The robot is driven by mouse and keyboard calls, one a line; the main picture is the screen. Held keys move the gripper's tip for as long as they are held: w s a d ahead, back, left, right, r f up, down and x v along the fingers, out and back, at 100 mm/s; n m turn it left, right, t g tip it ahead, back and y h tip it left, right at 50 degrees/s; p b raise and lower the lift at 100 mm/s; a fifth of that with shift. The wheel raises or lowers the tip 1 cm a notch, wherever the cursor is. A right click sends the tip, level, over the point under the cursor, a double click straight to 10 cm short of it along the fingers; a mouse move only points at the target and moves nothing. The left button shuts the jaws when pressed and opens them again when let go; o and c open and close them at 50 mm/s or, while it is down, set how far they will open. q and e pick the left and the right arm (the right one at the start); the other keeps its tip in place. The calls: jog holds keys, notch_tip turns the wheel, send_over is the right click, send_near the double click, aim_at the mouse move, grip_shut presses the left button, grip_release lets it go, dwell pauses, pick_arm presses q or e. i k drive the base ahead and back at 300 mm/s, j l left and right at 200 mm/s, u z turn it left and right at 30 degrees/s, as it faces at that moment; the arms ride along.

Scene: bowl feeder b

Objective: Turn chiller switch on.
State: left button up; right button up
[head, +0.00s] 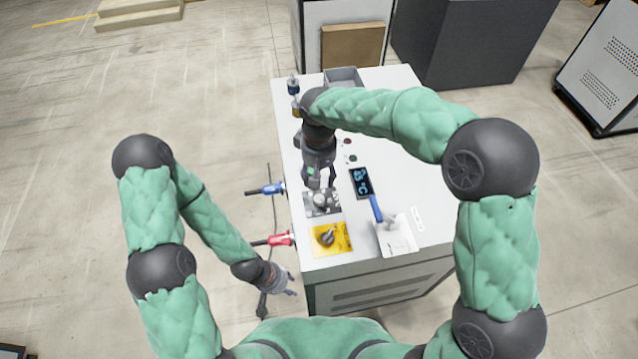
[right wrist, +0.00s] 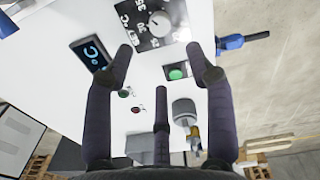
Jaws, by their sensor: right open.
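A white machine (head: 400,165) carries several controls on its top, and no label naming the chiller is legible. A green rocker-like switch (right wrist: 177,71) on a small plate shows in the right wrist view. It lies ahead of and between the spread fingers of my right gripper (right wrist: 160,60). In the head view my right gripper (head: 320,182) is over the machine's left side, open and empty, partly hiding that switch. A yellow plate with a black rotary knob (head: 328,238) is nearer the front edge. My left gripper (head: 290,281) hangs open and empty beside the machine.
A round dial (right wrist: 158,22) and a digital display (head: 361,183) are near the switch. A blue connector (head: 267,189) and a red connector (head: 275,240) stick out of the left side. Floor on the left is clear.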

aim_at(328, 237)
jog(key=k, duration=1)
